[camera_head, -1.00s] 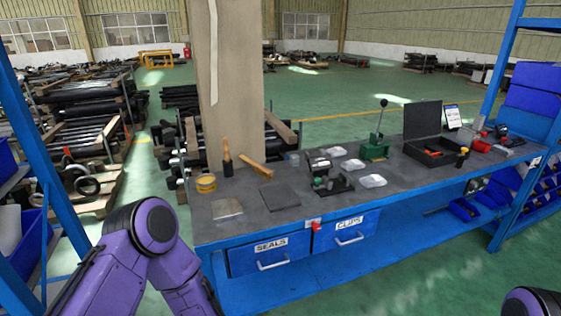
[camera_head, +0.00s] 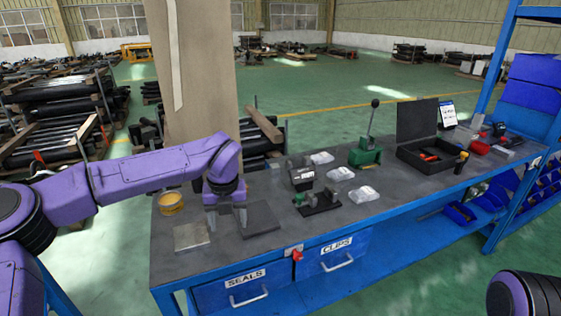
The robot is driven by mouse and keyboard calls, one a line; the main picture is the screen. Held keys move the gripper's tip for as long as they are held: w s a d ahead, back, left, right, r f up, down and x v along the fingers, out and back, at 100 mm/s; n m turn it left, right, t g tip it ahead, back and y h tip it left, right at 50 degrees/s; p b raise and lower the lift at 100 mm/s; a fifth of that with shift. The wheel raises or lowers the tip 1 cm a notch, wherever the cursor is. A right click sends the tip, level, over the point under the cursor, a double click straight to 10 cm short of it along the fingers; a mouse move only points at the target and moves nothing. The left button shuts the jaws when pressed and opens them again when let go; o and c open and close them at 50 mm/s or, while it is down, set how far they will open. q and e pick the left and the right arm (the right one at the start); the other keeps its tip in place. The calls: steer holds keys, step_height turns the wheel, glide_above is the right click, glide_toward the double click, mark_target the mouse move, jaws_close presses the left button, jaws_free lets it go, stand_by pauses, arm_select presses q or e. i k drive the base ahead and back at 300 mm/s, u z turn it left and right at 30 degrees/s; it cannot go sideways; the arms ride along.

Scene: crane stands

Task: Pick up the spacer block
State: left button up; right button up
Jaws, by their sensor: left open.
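A flat light-grey metal plate (camera_head: 191,236) lies at the left end of the dark bench top. A dark square pad (camera_head: 260,219) lies to its right. I cannot tell for certain which thing is the spacer block; no thing is labelled so. My left gripper (camera_head: 227,221) points down between the plate and the pad, fingers apart, with nothing seen held. Whether its tips touch the bench is unclear. My left arm hides part of the bench's back left. Only a part of my right arm shows at the bottom right; its gripper is out of view.
A yellow roll (camera_head: 171,204) stands left of my left gripper. Right of the pad are a small dark fixture (camera_head: 317,200), clear bags (camera_head: 363,194), a green lever press (camera_head: 366,154) and an open black case (camera_head: 425,159). A pillar (camera_head: 192,80) rises behind the bench.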

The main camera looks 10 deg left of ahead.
mark_target(275, 169)
steer(key=i, duration=1.45)
